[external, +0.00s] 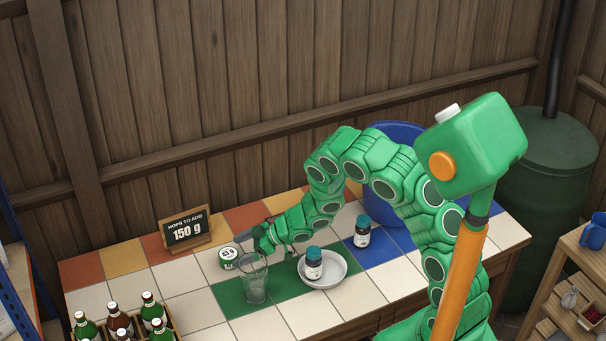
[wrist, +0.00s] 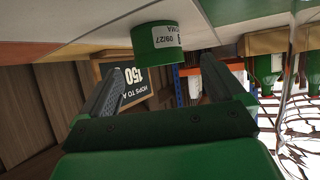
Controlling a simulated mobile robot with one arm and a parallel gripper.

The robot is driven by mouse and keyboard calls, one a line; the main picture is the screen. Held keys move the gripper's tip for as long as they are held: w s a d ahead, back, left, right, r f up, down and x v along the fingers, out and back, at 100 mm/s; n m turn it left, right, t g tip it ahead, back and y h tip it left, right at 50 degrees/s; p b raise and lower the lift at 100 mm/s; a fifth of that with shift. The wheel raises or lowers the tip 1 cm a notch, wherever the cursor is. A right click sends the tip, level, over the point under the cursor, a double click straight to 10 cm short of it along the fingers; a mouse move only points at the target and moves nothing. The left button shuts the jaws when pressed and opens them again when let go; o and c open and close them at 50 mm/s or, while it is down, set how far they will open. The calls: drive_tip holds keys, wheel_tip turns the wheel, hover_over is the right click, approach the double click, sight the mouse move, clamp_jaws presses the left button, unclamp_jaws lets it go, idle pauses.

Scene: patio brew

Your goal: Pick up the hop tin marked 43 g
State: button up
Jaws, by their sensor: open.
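A small green hop tin (external: 229,254) with a white top label stands on the tiled table, left of my gripper. Its label seems to read 43 g, though the print is small. In the wrist view, which shows the scene upside down, the tin (wrist: 152,48) has a side label with 09/27. My gripper (external: 258,241) is beside the tin in the external view. In the wrist view my gripper (wrist: 165,88) has its two fingers wide apart with nothing between them. The tin lies beyond the fingertips, roughly in line with the gap.
A clear glass (external: 255,284) stands just in front of the tin. A white bowl (external: 338,279) holds a teal-capped bottle (external: 314,264); another bottle (external: 362,232) stands behind. A chalkboard sign (external: 187,231) reads 150 g. A bottle crate (external: 170,322) is at front left.

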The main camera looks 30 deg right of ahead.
sight(231, 253)
drive_tip(key=shift+x, duration=2.45)
drive_tip(key=c, duration=1.1)
drive_tip(key=shift+o, duration=0.2)
drive_tip(key=shift+r, duration=0.15)
